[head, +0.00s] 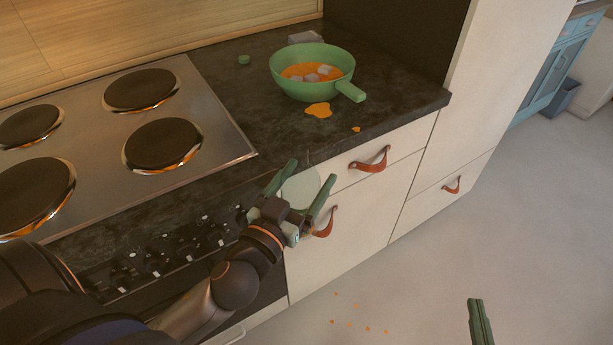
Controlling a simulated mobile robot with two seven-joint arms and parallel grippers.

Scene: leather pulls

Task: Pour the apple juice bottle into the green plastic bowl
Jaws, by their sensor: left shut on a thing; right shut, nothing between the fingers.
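The green plastic bowl (283,85) stands upright on the dark counter near its right end, its stubby handle toward the front right. It holds orange liquid with several pale cubes. My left gripper (311,171) is in front of the counter edge, nearer than the bowl and below it in the picture. Its fingers are shut on a pale, round, translucent thing (300,189), seemingly the apple juice bottle seen end-on; its tilt and contents cannot be told. My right gripper (480,322) is shut and empty at the bottom right, over the floor.
An orange puddle (318,110) and a small spot lie before the bowl. Orange drops (350,324) dot the floor. The stove (107,138) fills the left. Drawers have leather pulls (370,162).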

